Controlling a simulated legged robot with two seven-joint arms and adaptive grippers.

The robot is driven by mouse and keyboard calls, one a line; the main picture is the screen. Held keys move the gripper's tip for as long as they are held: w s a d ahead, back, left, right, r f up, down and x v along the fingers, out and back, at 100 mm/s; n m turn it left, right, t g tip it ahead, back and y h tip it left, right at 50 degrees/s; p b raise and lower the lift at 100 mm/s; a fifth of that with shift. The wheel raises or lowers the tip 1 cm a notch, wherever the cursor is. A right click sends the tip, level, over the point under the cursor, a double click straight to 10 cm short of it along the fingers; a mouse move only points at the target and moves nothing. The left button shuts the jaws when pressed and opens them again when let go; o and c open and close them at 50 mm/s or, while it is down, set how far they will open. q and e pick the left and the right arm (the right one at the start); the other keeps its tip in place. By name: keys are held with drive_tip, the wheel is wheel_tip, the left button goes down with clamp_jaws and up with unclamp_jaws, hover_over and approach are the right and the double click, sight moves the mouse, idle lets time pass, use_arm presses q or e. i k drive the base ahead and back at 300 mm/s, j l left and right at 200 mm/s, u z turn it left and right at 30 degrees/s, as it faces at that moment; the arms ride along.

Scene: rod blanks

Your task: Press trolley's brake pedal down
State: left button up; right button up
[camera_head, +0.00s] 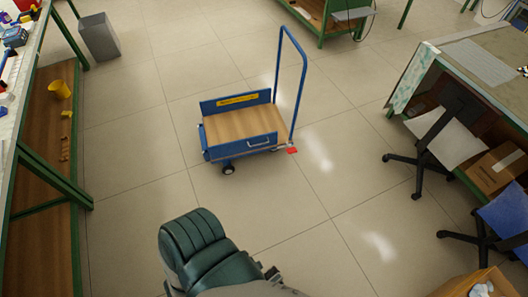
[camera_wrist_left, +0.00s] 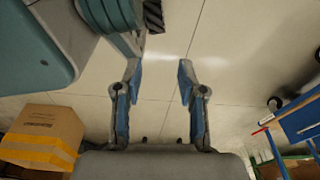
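A blue trolley (camera_head: 240,125) with a wooden deck and a tall push handle stands on the tiled floor in the head view. Its red brake pedal (camera_head: 292,150) sticks out low at the right end, under the handle. Part of the trolley (camera_wrist_left: 302,121) shows at the right edge of the left wrist view, with the red pedal (camera_wrist_left: 261,131) beside it. My left gripper (camera_wrist_left: 158,75) is open and empty, with bare floor between its fingers, apart from the pedal. Neither gripper is seen in the head view; my right gripper is in no view.
The floor around the trolley is clear. A workbench (camera_head: 80,190) runs along the left, with a grey bin (camera_head: 99,37) beyond. Office chairs (camera_head: 449,138) and a cardboard box (camera_head: 497,168) stand at the right. A taped carton (camera_wrist_left: 45,130) shows in the left wrist view.

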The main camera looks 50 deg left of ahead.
sight(289, 150)
drive_tip(key=u, duration=1.3)
drive_tip(key=i+j+z, duration=0.1)
drive_tip(key=i+z, duration=0.25)
drive_tip(key=i, duration=0.2)
drive_tip(key=i+j+z, duration=0.4)
drive_tip(key=i, duration=0.15)
drive_tip(key=i+j+z, duration=0.35)
drive_tip(key=i, duration=0.15)
